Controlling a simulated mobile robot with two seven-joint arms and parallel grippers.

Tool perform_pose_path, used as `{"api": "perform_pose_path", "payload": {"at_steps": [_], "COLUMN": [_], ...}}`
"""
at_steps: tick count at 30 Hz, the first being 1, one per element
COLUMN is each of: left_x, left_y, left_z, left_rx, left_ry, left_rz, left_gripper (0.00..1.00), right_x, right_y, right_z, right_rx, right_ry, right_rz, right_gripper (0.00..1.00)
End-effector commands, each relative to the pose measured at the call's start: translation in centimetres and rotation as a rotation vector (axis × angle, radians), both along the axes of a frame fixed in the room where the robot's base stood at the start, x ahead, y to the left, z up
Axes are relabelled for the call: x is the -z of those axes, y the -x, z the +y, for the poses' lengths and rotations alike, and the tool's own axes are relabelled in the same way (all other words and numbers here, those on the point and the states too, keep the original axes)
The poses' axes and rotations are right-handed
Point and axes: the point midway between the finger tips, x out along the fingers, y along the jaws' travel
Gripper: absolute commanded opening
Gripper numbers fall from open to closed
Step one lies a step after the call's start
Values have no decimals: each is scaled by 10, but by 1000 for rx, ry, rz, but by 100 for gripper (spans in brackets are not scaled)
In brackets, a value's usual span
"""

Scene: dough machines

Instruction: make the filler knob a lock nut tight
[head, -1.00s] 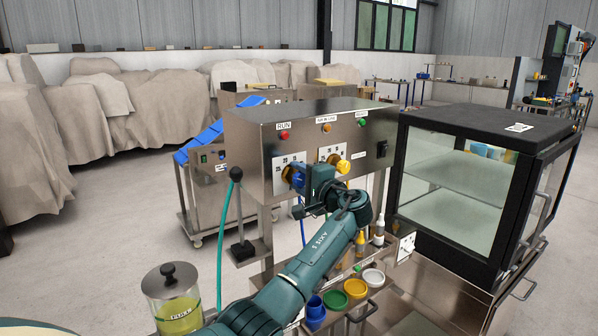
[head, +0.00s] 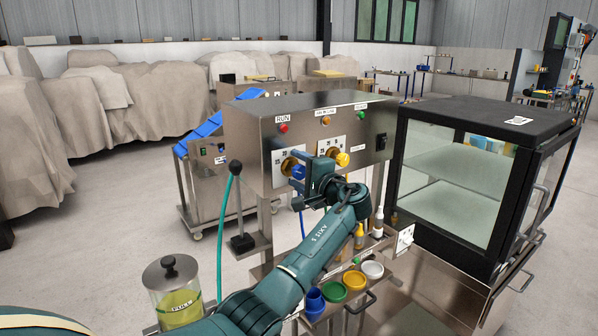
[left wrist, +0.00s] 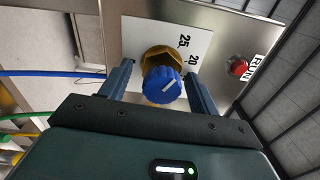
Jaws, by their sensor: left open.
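A blue knob (head: 298,172) with a white pointer line sits in front of a brass hex lock nut (head: 288,164) on the steel panel. In the left wrist view the blue knob (left wrist: 162,86) and the lock nut (left wrist: 158,58) lie before a white scale plate (left wrist: 196,45) marked 20 and 25. My left gripper (head: 308,184) is open. In the left wrist view its fingers (left wrist: 161,74) stand on either side of the knob, with gaps showing. Their depth relative to the nut is hard to tell. My right gripper is not in view.
A yellow knob (head: 342,160) with its own plate is to the right. Red RUN (head: 283,128), orange and green buttons sit above. Below are a shelf with coloured cups (head: 334,291) and small bottles (head: 359,236). A glass cabinet (head: 455,180) stands to the right.

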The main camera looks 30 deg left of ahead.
Motion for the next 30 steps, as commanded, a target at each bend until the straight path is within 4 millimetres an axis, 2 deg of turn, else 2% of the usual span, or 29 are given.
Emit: {"api": "perform_pose_path", "payload": {"at_steps": [5, 8, 11, 21, 25, 30], "left_x": [0, 1, 2, 3, 2, 0], "left_y": [1, 3, 10, 38, 46, 50], "left_z": [-1, -10, -25, -94, -111, -121], "left_rx": [0, 1, 2, 3, 2, 0], "left_ry": [-1, 1, 2, 1, 1, 1], "left_rz": [-1, -2, -4, -3, -1, -1], "left_gripper": [62, 62, 62, 62, 62, 62], "right_x": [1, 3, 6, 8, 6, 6], "right_y": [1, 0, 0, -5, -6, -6], "right_z": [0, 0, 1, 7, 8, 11], "right_rx": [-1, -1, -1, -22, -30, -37], "right_ry": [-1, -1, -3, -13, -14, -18], "right_rz": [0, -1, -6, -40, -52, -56], "right_gripper": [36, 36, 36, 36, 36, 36]}}
